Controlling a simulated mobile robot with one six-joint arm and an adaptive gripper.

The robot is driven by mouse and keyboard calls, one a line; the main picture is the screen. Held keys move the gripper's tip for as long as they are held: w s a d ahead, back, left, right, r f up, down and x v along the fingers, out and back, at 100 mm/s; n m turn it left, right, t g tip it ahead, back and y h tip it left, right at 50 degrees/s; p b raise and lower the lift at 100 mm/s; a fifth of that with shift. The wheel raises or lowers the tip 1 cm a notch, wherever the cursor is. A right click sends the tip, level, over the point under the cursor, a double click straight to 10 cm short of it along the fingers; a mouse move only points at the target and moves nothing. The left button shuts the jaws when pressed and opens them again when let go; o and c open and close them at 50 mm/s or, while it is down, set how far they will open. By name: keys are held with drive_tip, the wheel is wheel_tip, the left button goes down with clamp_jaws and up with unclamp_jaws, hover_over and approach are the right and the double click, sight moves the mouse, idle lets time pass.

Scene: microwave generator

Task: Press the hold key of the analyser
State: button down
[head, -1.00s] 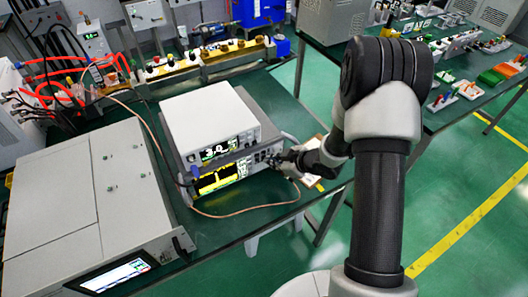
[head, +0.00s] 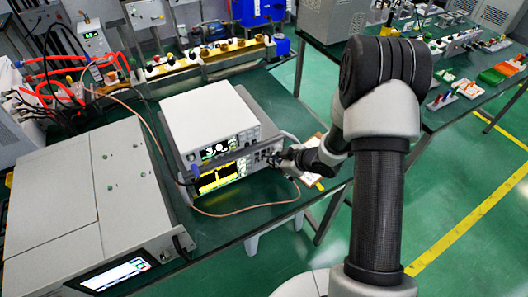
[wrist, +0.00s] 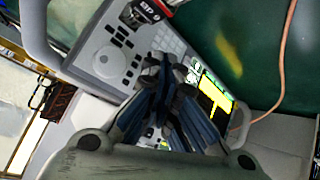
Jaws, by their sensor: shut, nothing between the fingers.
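The analyser (head: 220,180) is the lower unit of a stack on the green bench, with a lit yellow-and-black screen and keys right of it. In the wrist view its grey front panel (wrist: 100,58) shows a round knob, rows of small keys and the tilted screen (wrist: 214,98). My gripper (head: 278,160) is at the right part of the panel. In the wrist view, my gripper (wrist: 172,68) has its blue-and-black fingers together, empty, in front of the keypad. The fingers hide some keys. I cannot make out the hold key or tell whether the tips touch the panel.
A white unit with a numeric display (head: 208,120) sits on the analyser. A copper-coloured cable (head: 250,208) loops in front of it. A large grey cabinet (head: 85,205) stands to the left. A waveguide bench (head: 205,60) lies behind. Open green floor is at right.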

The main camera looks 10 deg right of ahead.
drive_tip(key=shift+w, duration=0.1)
idle(0.4)
drive_tip(key=shift+w+a, duration=0.1)
drive_tip(key=shift+w, duration=0.2)
drive_tip(key=shift+w+a+p, duration=0.15)
drive_tip(key=shift+w+p, duration=0.2)
idle(0.6)
idle(0.3)
drive_tip(key=shift+s+d, duration=0.25)
drive_tip(key=shift+s, duration=0.5)
drive_tip(key=s, duration=0.1)
drive_tip(key=s+d, duration=0.1)
drive_tip(key=s, duration=0.2)
drive_tip(key=shift+s+d+b, duration=0.3)
drive_tip(key=shift+s+b, duration=0.05)
idle(0.6)
